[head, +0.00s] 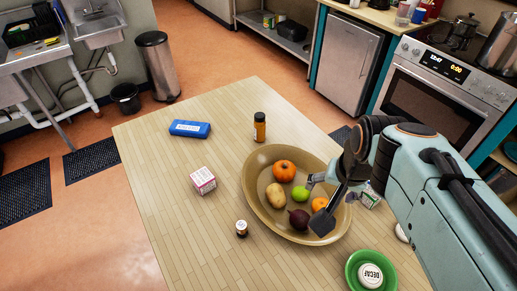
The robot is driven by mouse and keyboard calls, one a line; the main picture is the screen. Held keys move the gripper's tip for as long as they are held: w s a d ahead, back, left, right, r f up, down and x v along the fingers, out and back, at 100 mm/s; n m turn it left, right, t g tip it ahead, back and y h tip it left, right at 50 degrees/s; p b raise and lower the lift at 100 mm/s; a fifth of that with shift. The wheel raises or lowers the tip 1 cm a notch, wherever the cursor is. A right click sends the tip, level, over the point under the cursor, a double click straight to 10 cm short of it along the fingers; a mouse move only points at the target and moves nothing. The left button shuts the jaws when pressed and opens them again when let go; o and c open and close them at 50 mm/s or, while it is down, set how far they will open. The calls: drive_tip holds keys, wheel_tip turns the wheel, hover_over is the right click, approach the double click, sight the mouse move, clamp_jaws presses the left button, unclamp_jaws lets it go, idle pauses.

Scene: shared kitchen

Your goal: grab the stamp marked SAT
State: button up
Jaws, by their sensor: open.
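A small dark cylinder with a white top (242,228) stands on the table in front of the bowl, to its left. It looks like a stamp; the mark on its top is too small to read. My gripper (318,203) is open and empty over the right part of the bowl, to the right of the small cylinder and well apart from it. My arm comes in from the right and hides part of the table there.
The wide tan bowl (257,204) holds fruit and vegetables. A pink-white box (203,180), blue case (190,129) and amber bottle (260,127) stand around it. A green dish (352,272) holds a round piece marked DECAF (371,275). The table's left front is clear.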

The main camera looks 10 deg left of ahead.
drive_tip(key=w+a+f+n, duration=0.1)
drive_tip(key=w+a+f, duration=0.4)
drive_tip(key=w+a, duration=0.2)
drive_tip(key=n+g, duration=0.3)
drive_tip(key=g, duration=0.1)
hover_over(241, 225)
drive_tip(key=shift+h, duration=0.4)
wheel_tip(241, 225, down, 15)
drive_tip(key=shift+w+d+f, duration=0.1)
drive_tip(key=shift+f, duration=0.25)
wheel_tip(241, 225, down, 6)
drive_tip(key=shift+r, duration=0.1)
clamp_jaws()
